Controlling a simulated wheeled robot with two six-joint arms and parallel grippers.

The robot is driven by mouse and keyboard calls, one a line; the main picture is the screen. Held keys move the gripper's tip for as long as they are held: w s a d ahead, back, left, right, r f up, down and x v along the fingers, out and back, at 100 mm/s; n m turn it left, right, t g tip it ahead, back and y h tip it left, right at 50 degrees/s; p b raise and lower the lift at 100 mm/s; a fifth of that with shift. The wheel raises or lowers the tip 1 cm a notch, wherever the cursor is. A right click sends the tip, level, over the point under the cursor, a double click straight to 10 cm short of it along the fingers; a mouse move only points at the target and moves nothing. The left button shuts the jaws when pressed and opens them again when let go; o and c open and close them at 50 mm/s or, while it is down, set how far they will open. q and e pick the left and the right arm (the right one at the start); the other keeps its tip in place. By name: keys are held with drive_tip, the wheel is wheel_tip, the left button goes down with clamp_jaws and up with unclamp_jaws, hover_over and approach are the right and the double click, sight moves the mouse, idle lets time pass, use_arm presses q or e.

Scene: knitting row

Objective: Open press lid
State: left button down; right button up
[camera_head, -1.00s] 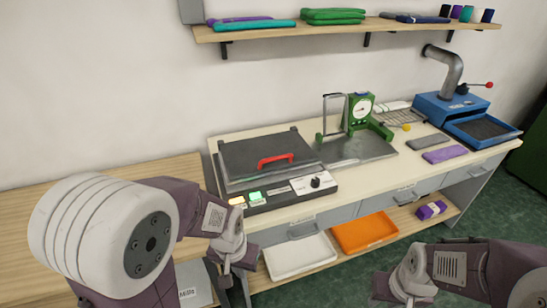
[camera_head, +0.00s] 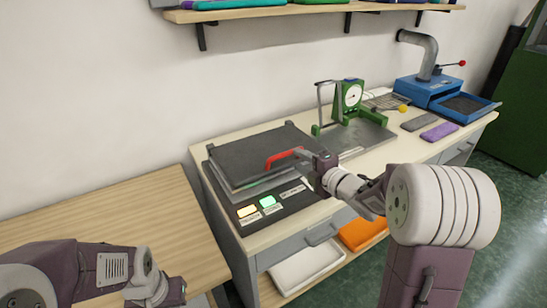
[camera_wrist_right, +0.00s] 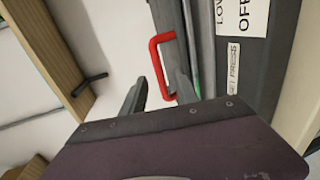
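The press has a dark grey lid (camera_head: 262,146) with a red handle (camera_head: 283,156) at its front. The lid lies low over the press base; I cannot tell whether there is a small gap under it. My right gripper (camera_head: 304,157) is at the handle's right end. In the right wrist view the two fingers (camera_wrist_right: 158,94) stand apart and the red handle (camera_wrist_right: 155,60) reaches to between their tips, without a clear grip. My left gripper (camera_head: 170,292) is at the bottom left in the head view, away from the press; its fingers are unclear.
Lit yellow and green buttons (camera_head: 267,201) sit on the press front. A green gauge stand (camera_head: 352,95) and a blue machine (camera_head: 430,90) stand to the right. A shelf (camera_head: 300,12) hangs above. A bare wooden table (camera_head: 120,215) is at left. White and orange trays lie below.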

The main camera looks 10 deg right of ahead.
sight(289, 154)
drive_tip(key=shift+w+a, duration=0.3)
drive_tip(key=x, duration=0.8)
drive_tip(key=shift+a, duration=0.1)
drive_tip(key=shift+w+a+f, duration=0.1)
drive_tip(key=shift+w+a, duration=0.2)
drive_tip(key=shift+w, duration=0.2)
clamp_jaws()
idle(0.4)
